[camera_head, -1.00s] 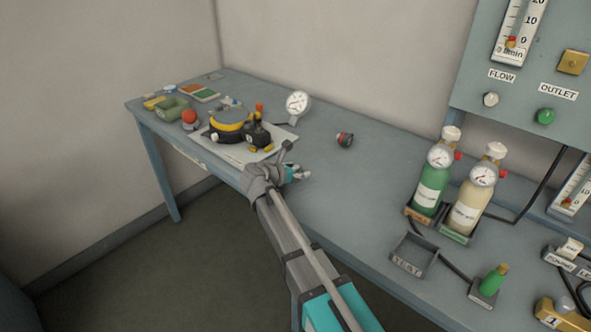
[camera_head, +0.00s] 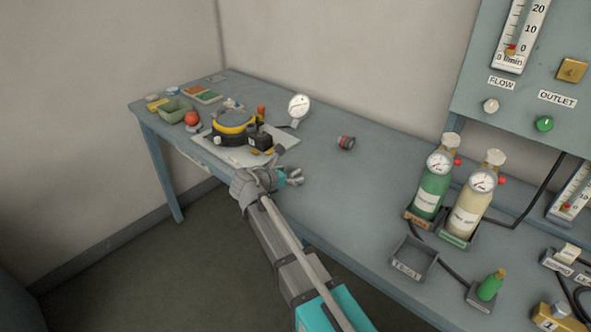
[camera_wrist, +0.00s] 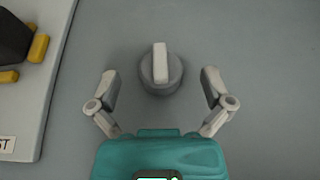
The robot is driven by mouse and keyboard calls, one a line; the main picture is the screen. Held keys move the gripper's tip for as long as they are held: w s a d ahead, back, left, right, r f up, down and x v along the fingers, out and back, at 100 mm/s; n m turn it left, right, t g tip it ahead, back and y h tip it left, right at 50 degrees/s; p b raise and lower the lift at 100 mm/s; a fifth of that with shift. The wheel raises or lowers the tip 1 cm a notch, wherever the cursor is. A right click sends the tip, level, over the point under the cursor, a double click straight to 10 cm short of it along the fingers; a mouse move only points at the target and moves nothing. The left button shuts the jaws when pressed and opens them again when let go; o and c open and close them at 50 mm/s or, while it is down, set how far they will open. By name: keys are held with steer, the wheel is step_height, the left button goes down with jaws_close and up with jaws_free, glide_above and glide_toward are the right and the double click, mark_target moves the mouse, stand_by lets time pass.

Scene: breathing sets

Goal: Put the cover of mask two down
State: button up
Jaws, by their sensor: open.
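A round grey cap with a pale raised bar, which looks like the cover (camera_wrist: 160,68), sits on the bare table between my fingers in the wrist view. My gripper (camera_wrist: 160,90) is open, one finger on each side of the cover, with a gap to both. In the head view my gripper (camera_head: 288,177) is low over the table, just right of the pale mat; I cannot make out the cover there. On the mat are a black and yellow round set (camera_head: 234,122) and a smaller black piece with yellow parts (camera_head: 260,140). I cannot tell which is mask two.
The pale mat (camera_wrist: 52,95) edges the wrist view's left side. A dial gauge (camera_head: 299,106) stands behind it. Green (camera_head: 430,190) and cream (camera_head: 468,208) bottles stand farther right. The table between is clear.

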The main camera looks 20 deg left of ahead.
steer(key=p+v, duration=0.2)
steer(key=v, duration=0.6)
stand_by(0.7)
steer(key=shift+s, duration=0.15)
